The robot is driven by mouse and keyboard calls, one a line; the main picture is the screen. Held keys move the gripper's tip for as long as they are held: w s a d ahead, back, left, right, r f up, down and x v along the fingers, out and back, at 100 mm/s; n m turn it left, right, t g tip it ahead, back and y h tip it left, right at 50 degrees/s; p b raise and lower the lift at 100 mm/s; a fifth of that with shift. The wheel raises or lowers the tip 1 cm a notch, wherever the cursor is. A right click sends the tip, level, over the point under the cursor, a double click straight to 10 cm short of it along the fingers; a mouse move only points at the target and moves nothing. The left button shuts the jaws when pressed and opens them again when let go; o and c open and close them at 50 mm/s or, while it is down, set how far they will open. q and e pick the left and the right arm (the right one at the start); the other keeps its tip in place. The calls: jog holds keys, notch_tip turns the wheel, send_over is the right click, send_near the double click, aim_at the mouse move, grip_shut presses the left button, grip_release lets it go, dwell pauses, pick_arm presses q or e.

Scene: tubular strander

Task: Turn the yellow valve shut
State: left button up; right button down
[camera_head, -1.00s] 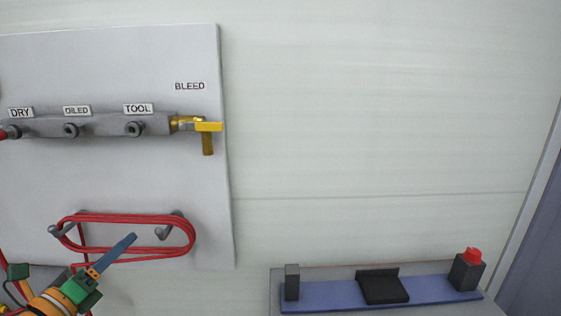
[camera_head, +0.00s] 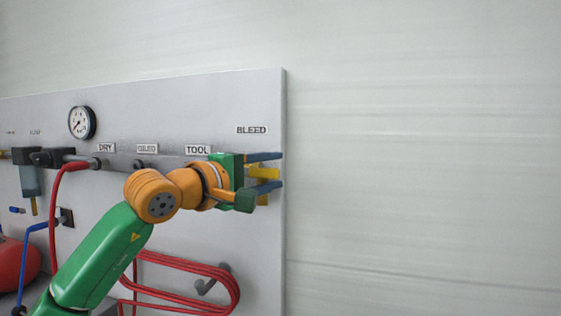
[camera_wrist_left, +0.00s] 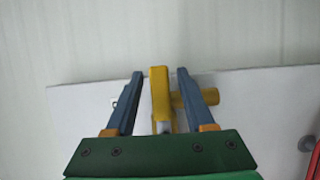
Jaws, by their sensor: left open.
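The yellow valve (camera_head: 264,172) sits at the right end of the grey manifold on the panel, under the BLEED label (camera_head: 251,130). My left gripper (camera_head: 266,171) is at the valve, with one blue finger above the handle and one below it in the head view. In the left wrist view the yellow handle (camera_wrist_left: 160,95) stands between the two open fingers of my left gripper (camera_wrist_left: 160,85), with gaps on both sides. A yellow stub (camera_wrist_left: 188,98) shows behind the right finger. The wrist hides part of the manifold. My right gripper is not in view.
The grey panel (camera_head: 180,95) ends just right of the valve, with bare wall beyond. A gauge (camera_head: 81,122) is at upper left. A red hose (camera_head: 57,200) hangs at the left, and a coiled red hose (camera_head: 215,277) hangs below my arm.

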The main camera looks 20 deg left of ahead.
pick_arm(q)
jog(key=shift+w+d+f, duration=0.1)
jog(key=shift+w+d, duration=0.2)
jog(key=shift+w, duration=0.35)
grip_shut()
dwell(0.9)
